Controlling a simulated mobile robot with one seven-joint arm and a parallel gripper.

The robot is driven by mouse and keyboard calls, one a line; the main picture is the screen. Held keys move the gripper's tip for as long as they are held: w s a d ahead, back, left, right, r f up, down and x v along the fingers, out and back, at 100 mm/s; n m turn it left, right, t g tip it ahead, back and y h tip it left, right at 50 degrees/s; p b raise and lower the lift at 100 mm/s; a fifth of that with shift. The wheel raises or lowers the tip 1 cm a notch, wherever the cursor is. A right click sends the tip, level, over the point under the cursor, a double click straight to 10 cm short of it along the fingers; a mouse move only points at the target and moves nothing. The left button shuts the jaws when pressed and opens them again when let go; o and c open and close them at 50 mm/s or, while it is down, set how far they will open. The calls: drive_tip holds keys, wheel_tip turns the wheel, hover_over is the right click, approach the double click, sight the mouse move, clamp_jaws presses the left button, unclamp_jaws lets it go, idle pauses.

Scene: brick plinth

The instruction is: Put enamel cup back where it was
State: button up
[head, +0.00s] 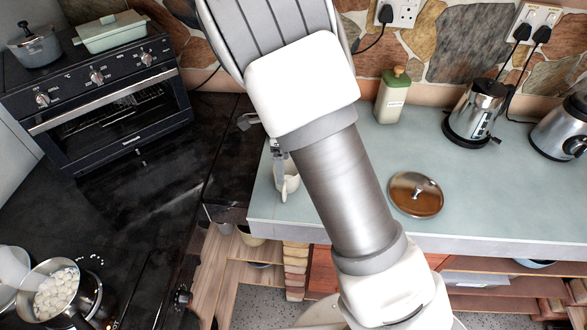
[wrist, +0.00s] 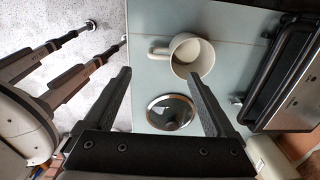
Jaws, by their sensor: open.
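The enamel cup (head: 287,180) is cream-white and stands upright on the pale blue-grey counter (head: 440,150), near its left end. My arm partly covers it in the head view. In the wrist view the cup (wrist: 191,60) shows its open mouth, with its handle to the left. My gripper (wrist: 159,75) is open and empty; the cup is beyond the fingertips, closer to the right finger, and not clasped. In the head view only a small dark part of my gripper (head: 277,148) shows, just above the cup.
A round lid with a knob (head: 415,194) lies on the counter right of my arm. A green-topped bottle (head: 392,96) and a steel kettle (head: 476,112) stand at the back. A black oven (head: 110,100) and a pot of white pieces (head: 62,290) are at left. The counter's middle right is clear.

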drive_tip(key=s+d+r+n+t+y, duration=0.1)
drive_tip(key=s+d+r+n, duration=0.25)
drive_tip(key=r, duration=0.45)
drive_tip(key=s+d+r+n+t+y, duration=0.1)
drive_tip(key=s+d+r+n, duration=0.1)
drive_tip(key=s+r+n, duration=0.45)
drive_tip(key=s+d+r+n+t+h, duration=0.2)
drive_tip(key=s+d+r+n, duration=0.4)
drive_tip(key=s+r+n, duration=0.4)
drive_tip(key=shift+s+d+r+t, duration=0.25)
drive_tip(key=shift+s+t, duration=0.45)
drive_tip(key=shift+s, duration=0.55)
drive_tip(key=shift+f, duration=0.1)
